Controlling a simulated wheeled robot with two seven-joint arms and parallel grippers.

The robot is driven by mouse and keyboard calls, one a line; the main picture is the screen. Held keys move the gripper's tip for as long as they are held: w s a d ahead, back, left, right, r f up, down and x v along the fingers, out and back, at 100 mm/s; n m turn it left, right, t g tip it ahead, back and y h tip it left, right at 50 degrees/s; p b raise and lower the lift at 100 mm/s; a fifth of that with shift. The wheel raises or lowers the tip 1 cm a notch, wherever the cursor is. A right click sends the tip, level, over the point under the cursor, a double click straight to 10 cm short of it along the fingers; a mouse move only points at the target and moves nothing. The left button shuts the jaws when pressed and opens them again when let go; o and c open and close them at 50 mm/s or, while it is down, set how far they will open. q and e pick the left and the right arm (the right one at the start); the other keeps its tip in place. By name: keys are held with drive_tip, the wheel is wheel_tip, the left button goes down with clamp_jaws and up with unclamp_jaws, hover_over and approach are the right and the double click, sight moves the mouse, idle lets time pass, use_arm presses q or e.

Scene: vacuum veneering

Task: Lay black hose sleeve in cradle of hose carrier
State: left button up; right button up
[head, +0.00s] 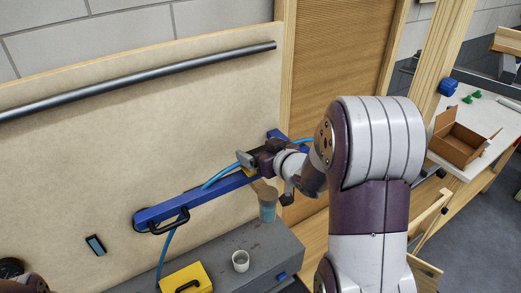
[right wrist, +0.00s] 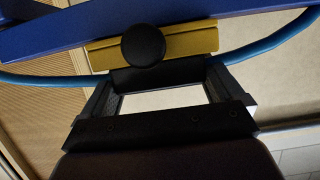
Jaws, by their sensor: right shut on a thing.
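The blue hose carrier (head: 205,201) is a long bar in front of the tan board, sloping up to the right in the head view; it crosses the top of the right wrist view (right wrist: 60,32). Its yellow cradle (right wrist: 195,40) has a round black knob (right wrist: 143,45) in front. My right gripper (head: 258,163) is at the carrier's upper right part. In the right wrist view it is shut on the black hose sleeve (right wrist: 155,78), right by the cradle's edge. I cannot tell whether the sleeve rests in the cradle. Blue hose (right wrist: 258,50) leaves both sides. My left gripper is not visible.
A grey box (head: 262,248) below carries a white cup (head: 241,261) and a yellow case (head: 187,278). A dark rail (head: 150,78) runs along the board's top. A bench with an open cardboard box (head: 462,140) stands at right.

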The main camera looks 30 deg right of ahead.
drive_tip(key=o, duration=0.7)
drive_tip(key=shift+f, duration=0.1)
drive_tip(key=v, duration=1.2)
drive_tip(key=shift+s, duration=0.35)
